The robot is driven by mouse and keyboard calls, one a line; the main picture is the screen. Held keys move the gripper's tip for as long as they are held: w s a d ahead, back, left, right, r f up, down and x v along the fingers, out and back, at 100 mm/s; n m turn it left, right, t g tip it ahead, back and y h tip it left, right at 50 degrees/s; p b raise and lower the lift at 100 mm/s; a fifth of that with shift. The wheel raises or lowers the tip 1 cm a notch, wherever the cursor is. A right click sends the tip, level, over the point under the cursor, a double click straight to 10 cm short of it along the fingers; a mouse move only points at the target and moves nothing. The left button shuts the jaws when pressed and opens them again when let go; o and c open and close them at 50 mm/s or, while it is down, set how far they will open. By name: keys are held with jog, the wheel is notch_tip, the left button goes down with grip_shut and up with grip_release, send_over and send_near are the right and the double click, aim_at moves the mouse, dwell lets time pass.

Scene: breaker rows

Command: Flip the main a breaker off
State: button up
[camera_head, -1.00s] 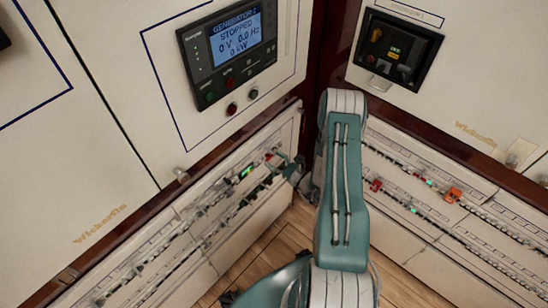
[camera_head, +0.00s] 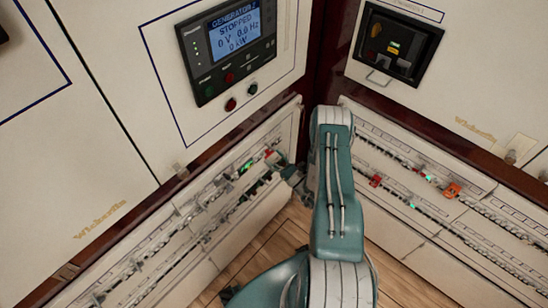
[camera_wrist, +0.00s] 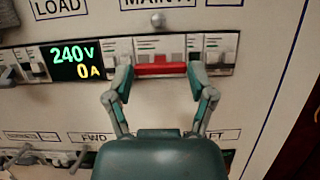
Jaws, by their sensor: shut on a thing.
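The main A breaker (camera_wrist: 160,57) sits under a partly hidden "MAIN A" label in the wrist view. A wide red handle bar (camera_wrist: 162,70) crosses its lower part. My gripper (camera_wrist: 160,78) has one finger at each end of this red bar and is shut on it. The fingertips cover the bar's ends. In the head view my gripper (camera_head: 292,174) is at the right end of the left lower panel, small and partly hidden by my arm. A bit of red (camera_head: 271,157) shows beside it there.
A green and yellow display (camera_wrist: 76,64) reading 240 V and 0 A is left of the breaker. Small breakers (camera_wrist: 220,50) stand close on the right. Another switch row (camera_wrist: 45,157) lies below. The right panel carries an orange-red switch (camera_head: 452,190).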

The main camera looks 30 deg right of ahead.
jog(key=o, duration=1.1)
jog(key=shift+d, duration=0.1)
jog(key=shift+s, duration=0.1)
jog(key=v, duration=1.2)
jog(key=shift+f, duration=0.1)
